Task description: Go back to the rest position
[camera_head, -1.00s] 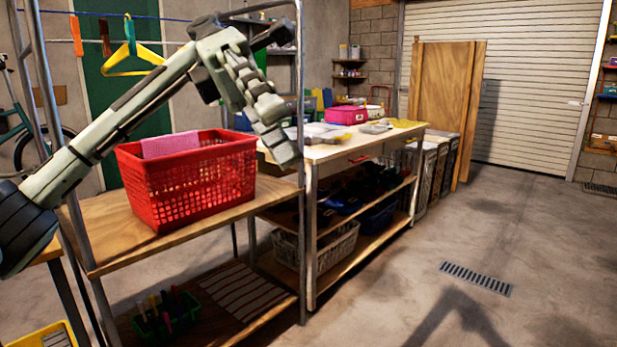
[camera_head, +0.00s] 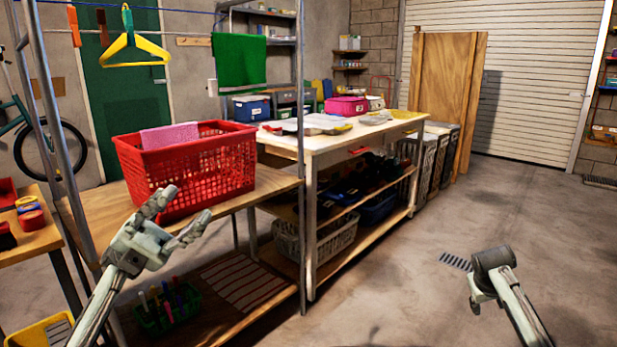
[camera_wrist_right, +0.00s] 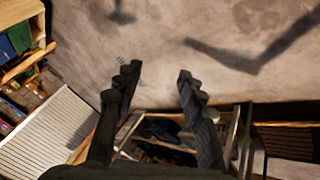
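My left gripper (camera_head: 188,203) is low in front of the wooden rack in the head view. Its fingers are spread and nothing shows between them. In the picture its fingertips overlap the lower part of the red basket; I cannot tell whether they touch it. My right arm (camera_head: 505,290) comes in from the bottom right over the concrete floor, and its fingers are not clear there. In the right wrist view my right gripper (camera_wrist_right: 158,72) has two dark fingers held apart, with only floor and shelving seen between and beyond them.
The red basket (camera_head: 215,165) with a pink cloth (camera_head: 168,138) stands on the rack's upper shelf. A green towel (camera_head: 240,62) and a yellow hanger (camera_head: 135,52) hang behind. A workbench (camera_head: 345,140) stands further right. The floor (camera_head: 420,300) at right is open.

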